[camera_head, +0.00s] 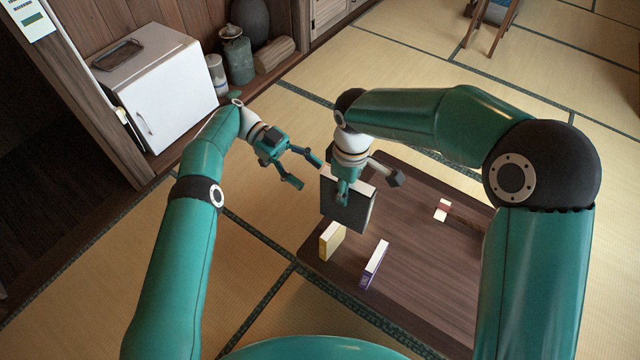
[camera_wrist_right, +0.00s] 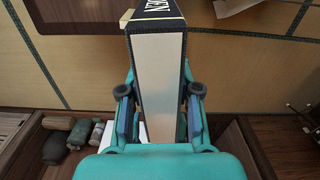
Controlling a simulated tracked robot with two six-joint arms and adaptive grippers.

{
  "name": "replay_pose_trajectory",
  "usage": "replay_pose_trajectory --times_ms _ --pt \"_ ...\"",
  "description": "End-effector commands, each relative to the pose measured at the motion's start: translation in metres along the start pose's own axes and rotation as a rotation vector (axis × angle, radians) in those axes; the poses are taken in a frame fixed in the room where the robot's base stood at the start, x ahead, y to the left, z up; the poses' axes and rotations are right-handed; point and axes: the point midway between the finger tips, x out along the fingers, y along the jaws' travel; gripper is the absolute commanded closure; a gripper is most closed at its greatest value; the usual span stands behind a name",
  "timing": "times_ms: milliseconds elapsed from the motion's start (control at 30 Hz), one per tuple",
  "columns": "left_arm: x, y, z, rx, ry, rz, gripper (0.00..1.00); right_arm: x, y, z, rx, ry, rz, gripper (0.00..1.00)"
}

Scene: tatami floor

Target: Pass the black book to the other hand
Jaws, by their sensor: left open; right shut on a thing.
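The black book (camera_head: 347,208) is held upright above the low wooden table's far left part. My right gripper (camera_head: 343,190) is shut on it from above. In the right wrist view the book (camera_wrist_right: 158,85) shows its pale page edge between the two fingers of my right gripper (camera_wrist_right: 160,118). White letters show on its dark cover. My left gripper (camera_head: 306,172) is open and empty, just left of the book, with its fingers pointing toward it. They look apart from the book, though the exact gap is hard to tell.
On the low table (camera_head: 420,270) stand a yellow book (camera_head: 332,241) and a purple-and-white book (camera_head: 374,264). A small red-and-white thing (camera_head: 442,210) lies farther right. A small white fridge (camera_head: 170,90), jars and a wooden stool (camera_head: 490,30) stand beyond. The table's middle is clear.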

Motion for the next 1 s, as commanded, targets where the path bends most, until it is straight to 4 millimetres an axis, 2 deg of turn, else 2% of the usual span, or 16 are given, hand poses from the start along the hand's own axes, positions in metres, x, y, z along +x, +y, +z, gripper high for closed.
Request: replay_pose_trajectory --times_ms 467,833,1000 --pt "0.029 0.001 -0.001 -0.004 -0.001 0.002 0.37 -0.001 0.0 0.0 0.0 0.001 0.001 1.0" --pt "0.088 0.001 0.0 -0.005 0.0 0.003 0.37 -0.001 0.0 0.0 0.0 0.001 0.001 1.0" --pt "0.108 0.0 0.0 -0.003 -0.001 0.001 0.37 -0.001 0.0 0.0 0.0 0.001 0.001 1.0"
